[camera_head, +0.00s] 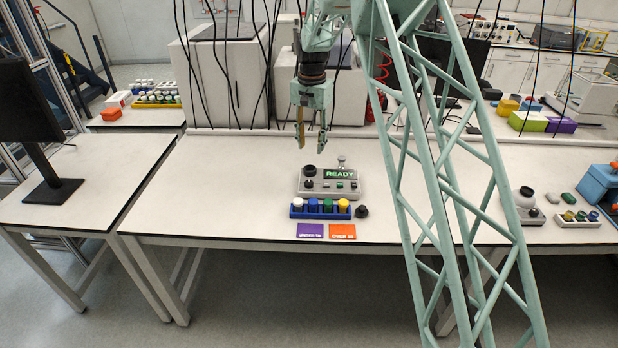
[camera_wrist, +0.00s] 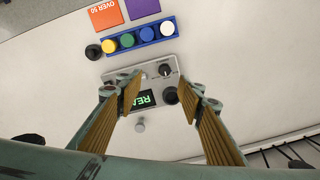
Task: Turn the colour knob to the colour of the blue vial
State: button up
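My gripper (camera_head: 311,144) is open and empty, pointing down above the back of a grey device; its two fingers also show in the wrist view (camera_wrist: 160,97). The device (camera_head: 352,194) has a lit green READY display (camera_head: 340,174). A small black knob with a pale mark (camera_wrist: 165,71) is on its panel, also in the head view (camera_head: 309,184); a black round part (camera_wrist: 170,95) is beside it. I cannot read any colour marks around the knob. The blue vial (camera_head: 313,205) stands in a blue rack (camera_wrist: 150,46) between the white and green vials.
A yellow vial (camera_head: 343,205) is at the rack's right end. A loose black round piece (camera_head: 361,211) is beside the rack. Purple (camera_head: 310,231) and orange (camera_head: 342,232) cards lie in front. A silver knob (camera_wrist: 139,125) stands at the device's back.

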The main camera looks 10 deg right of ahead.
jog(key=p, duration=0.2)
send_over(309, 182)
notch_tip(309, 182, down, 6)
jog(key=shift+w+m, duration=0.15)
jog(key=shift+m, duration=0.15)
jog(key=shift+f, duration=0.2)
jog(key=shift+f+p, duration=0.65)
jog(key=shift+f, duration=6.1)
jog(key=c, duration=0.9)
